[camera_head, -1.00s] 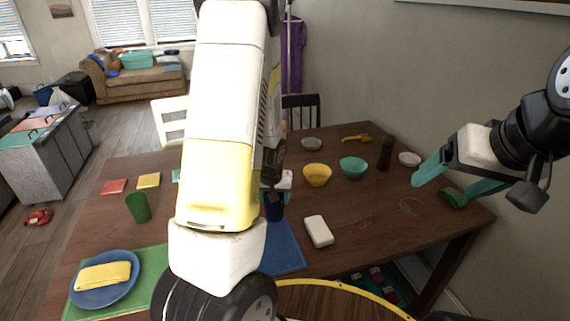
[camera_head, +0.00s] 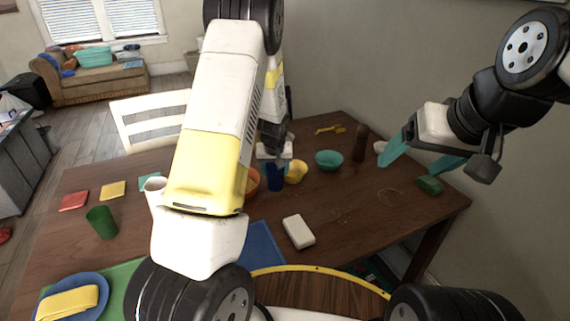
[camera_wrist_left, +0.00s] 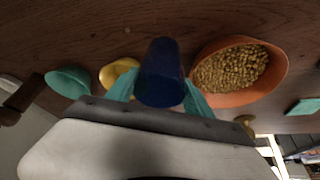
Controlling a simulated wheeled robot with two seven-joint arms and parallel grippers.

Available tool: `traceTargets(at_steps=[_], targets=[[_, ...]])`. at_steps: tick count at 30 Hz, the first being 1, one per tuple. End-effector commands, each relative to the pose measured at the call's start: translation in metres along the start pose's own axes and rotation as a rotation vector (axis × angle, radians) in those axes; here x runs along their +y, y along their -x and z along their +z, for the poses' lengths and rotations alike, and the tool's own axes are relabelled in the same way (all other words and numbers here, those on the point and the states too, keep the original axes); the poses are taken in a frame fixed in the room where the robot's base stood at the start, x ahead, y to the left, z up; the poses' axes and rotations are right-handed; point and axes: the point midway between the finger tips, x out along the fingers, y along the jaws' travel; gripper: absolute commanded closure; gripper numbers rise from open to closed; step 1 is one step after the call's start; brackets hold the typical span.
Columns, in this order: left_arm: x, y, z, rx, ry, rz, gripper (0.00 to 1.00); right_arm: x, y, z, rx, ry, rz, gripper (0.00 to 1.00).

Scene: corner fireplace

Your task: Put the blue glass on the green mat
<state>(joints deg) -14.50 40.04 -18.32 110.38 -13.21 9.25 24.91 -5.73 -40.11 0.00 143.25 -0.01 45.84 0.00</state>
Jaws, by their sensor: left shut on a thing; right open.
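The blue glass (camera_head: 275,178) is held between the teal fingers of my left gripper (camera_head: 276,166). In the left wrist view the blue glass (camera_wrist_left: 158,72) sits between both fingertips (camera_wrist_left: 158,92). Whether its base is clear of the table cannot be told for sure. The green mat (camera_head: 117,287) lies at the near left of the table, partly hidden by my left arm. A blue plate (camera_head: 98,307) with a folded yellow cloth (camera_head: 67,302) rests on it. My right gripper (camera_head: 408,166) is open and empty above the table's right side.
Near the glass are an orange bowl of grains (camera_wrist_left: 283,72), a yellow bowl (camera_head: 297,173) and a teal bowl (camera_head: 329,160). A green cup (camera_head: 101,222) stands beyond the green mat. A blue mat (camera_head: 263,246) and white block (camera_head: 298,231) lie at centre.

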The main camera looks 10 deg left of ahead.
Motion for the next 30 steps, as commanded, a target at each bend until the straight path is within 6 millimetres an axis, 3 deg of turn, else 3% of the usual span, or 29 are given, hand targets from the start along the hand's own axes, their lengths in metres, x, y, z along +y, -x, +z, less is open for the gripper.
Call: traceTargets(at_steps=[6,13,23,24,27,30], targets=[[0.010,-0.006,-0.012,0.001,0.001,0.000,0.89,0.000,0.000,0.000,0.000,0.000,0.000,0.21],[0.008,-0.037,0.003,-0.002,0.000,-0.001,0.89,0.000,0.000,0.000,0.000,0.000,0.000,0.21],[0.008,-0.040,0.004,0.000,0.001,-0.001,0.89,0.000,0.000,0.000,0.000,0.000,0.000,0.21],[0.008,-0.041,0.004,-0.001,0.001,-0.001,0.38,0.000,0.000,0.000,0.000,0.000,0.000,0.21],[0.008,-0.040,0.004,0.000,0.001,0.000,0.19,0.000,0.000,0.000,0.000,0.000,0.000,0.21],[0.008,-0.040,0.004,0.000,0.001,0.000,0.18,0.000,0.000,0.000,0.000,0.000,0.000,0.21]])
